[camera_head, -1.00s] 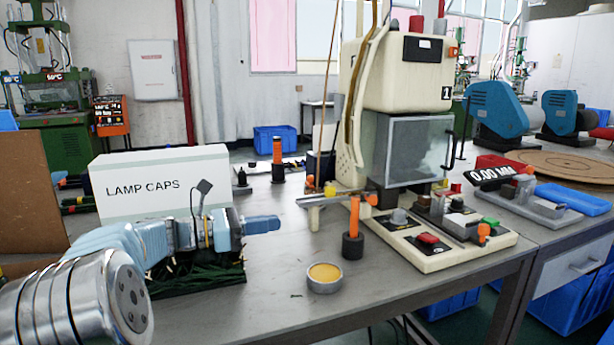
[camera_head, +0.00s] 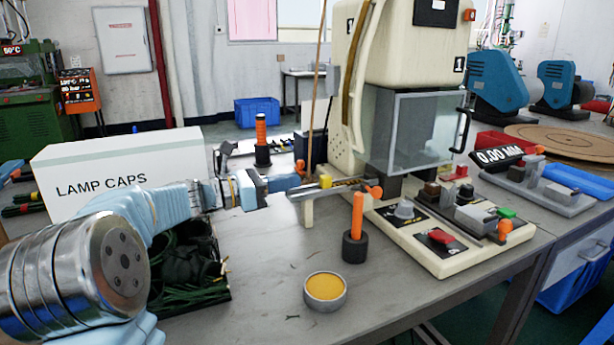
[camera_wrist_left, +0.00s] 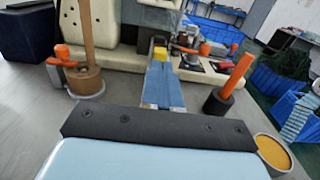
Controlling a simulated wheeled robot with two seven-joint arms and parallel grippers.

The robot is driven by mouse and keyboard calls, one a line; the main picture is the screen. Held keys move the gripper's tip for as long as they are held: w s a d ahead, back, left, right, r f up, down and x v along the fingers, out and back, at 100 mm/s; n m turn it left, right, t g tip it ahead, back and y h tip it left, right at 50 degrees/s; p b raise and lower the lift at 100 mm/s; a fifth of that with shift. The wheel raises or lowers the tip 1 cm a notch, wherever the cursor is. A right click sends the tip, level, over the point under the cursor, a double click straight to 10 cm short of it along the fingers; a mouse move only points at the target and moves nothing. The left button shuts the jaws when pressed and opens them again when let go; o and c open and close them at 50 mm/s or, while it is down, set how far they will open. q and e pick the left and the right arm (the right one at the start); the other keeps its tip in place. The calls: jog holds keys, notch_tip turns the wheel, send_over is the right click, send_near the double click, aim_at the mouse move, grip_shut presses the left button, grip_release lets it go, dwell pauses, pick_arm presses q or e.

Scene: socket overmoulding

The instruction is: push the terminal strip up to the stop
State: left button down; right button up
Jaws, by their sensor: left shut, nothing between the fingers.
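A narrow metal rail (camera_head: 347,187) stands on a pale post at the front left of the cream press. A small yellow block (camera_head: 325,181) sits on it, with an orange knob (camera_head: 375,192) at its right end. I cannot clearly tell the terminal strip or the stop apart from the rail. My left gripper (camera_head: 298,181) is shut and empty, its blue fingertips at the rail's left end. In the left wrist view the shut fingers (camera_wrist_left: 163,85) lie in line with the rail, pointing at the yellow block (camera_wrist_left: 160,54); whether they touch it I cannot tell. My right gripper is out of view.
An orange rod in a black base (camera_head: 354,247) and a round tin (camera_head: 325,291) stand in front of the rail. A lamp caps box (camera_head: 120,170) and a black tray (camera_head: 215,293) of green wires are left. A control panel (camera_head: 437,240) lies right.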

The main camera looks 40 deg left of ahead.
aim_at(314, 191)
pick_arm(q)
jog(key=x, duration=0.5)
jog(key=shift+w+d+r+p, duration=0.1)
jog(key=shift+w+d+p, duration=0.3)
jog(key=shift+w, duration=0.25)
jog(key=shift+r, duration=0.1)
